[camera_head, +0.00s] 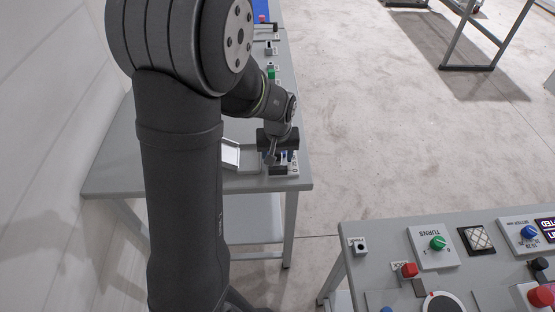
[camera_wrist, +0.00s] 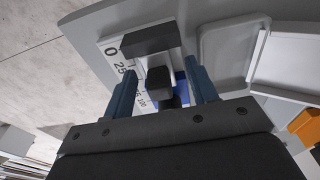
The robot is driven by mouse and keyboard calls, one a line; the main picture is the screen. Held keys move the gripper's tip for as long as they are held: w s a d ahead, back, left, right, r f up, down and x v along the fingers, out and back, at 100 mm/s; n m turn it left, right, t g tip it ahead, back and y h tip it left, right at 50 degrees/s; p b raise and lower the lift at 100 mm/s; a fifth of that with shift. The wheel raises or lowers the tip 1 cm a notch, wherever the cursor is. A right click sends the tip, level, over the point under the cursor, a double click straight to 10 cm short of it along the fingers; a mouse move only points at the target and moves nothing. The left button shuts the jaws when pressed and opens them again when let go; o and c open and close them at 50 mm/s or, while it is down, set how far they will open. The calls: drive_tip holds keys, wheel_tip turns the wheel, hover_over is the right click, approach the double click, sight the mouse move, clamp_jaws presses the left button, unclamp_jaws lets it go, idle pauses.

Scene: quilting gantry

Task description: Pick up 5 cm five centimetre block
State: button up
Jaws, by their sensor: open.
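My gripper (camera_wrist: 160,70) is open, its two blue fingers pointing down at a white plate (camera_wrist: 112,50) with a printed number scale. Between the fingers is a dark square-topped piece (camera_wrist: 160,82), with a gap on each side. A black bar-shaped block (camera_wrist: 150,40) lies just beyond the fingertips, across the plate. No label names a five centimetre block, so I cannot tell which piece it is. In the head view my gripper (camera_head: 277,153) is low over the grey bench's near end, with the black bar (camera_head: 278,171) in front of it.
A pale tray (camera_head: 231,154) lies left of my gripper; it also shows in the wrist view (camera_wrist: 262,45). An orange piece (camera_wrist: 304,127) is at the right edge there. A green button (camera_head: 271,74) is farther back. A separate control panel (camera_head: 385,240) stands at lower right.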

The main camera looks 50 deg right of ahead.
drive_tip(key=shift+f, duration=0.2)
clamp_jaws()
drive_tip(key=shift+r, duration=0.1)
